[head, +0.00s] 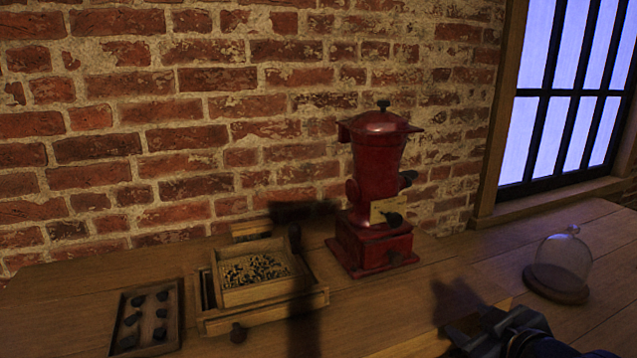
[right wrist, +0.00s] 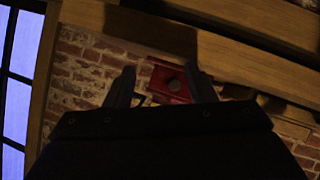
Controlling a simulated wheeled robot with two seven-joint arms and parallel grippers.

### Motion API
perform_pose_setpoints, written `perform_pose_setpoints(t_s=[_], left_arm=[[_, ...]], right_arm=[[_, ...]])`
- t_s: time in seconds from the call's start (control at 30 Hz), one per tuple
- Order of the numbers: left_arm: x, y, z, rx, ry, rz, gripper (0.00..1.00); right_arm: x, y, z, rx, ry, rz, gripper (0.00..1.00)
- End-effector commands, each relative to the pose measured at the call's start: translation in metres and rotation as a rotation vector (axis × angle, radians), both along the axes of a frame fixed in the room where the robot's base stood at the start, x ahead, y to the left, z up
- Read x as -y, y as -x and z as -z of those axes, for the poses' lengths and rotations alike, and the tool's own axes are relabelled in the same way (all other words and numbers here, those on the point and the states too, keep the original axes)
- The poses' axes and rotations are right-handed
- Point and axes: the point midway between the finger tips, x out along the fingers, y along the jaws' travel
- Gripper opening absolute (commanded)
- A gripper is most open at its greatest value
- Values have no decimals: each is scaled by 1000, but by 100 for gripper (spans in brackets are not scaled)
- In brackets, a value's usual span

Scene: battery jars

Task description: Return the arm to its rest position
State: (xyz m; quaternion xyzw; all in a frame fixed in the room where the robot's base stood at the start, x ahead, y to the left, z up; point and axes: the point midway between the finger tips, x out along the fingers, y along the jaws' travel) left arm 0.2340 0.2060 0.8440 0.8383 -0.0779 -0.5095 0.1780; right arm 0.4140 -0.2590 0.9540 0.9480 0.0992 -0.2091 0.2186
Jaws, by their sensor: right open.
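My right gripper (head: 462,338) is at the bottom edge of the head view, low at the right, over the front of the wooden table. In the right wrist view its two fingers (right wrist: 160,75) are spread apart with nothing held between them. The red grinder (head: 376,185) stands upright on the table, behind and left of the gripper and apart from it. Part of a red thing (right wrist: 170,83) shows beyond the fingertips in the right wrist view. My left gripper is not in view.
A wooden box (head: 318,297) bears a smaller tray of small grains (head: 230,297). A shallow tray (head: 176,320) with several dark lumps lies left of it. A glass dome (head: 565,262) on a dark base stands right of my gripper. Brick wall and window are behind.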

Motion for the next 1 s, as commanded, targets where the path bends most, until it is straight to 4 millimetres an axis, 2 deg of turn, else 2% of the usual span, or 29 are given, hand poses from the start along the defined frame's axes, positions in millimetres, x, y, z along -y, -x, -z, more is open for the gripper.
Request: perform_pose_setpoints(t_s=[0.03, 0.2, 0.4, 0.53, 0.57, 0.6, 0.87, 1.0], left_arm=[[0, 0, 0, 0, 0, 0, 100], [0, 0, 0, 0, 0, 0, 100], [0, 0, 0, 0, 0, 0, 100], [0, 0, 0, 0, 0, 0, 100], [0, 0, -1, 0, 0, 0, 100], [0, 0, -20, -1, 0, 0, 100], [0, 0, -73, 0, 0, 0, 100], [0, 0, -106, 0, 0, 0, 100]], right_arm=[[1, 26, 17, -93, -92, 56, 50], [-14, 93, 64, -361, -337, 179, 50], [-39, 153, 97, -590, -534, 263, 50], [-55, 185, 112, -719, -645, 314, 50], [-53, 182, 110, -727, -687, 350, 50], [-54, 181, 90, -720, -674, 336, 50], [-53, 181, 38, -718, -667, 331, 50], [-53, 180, 4, -717, -667, 331, 50]])
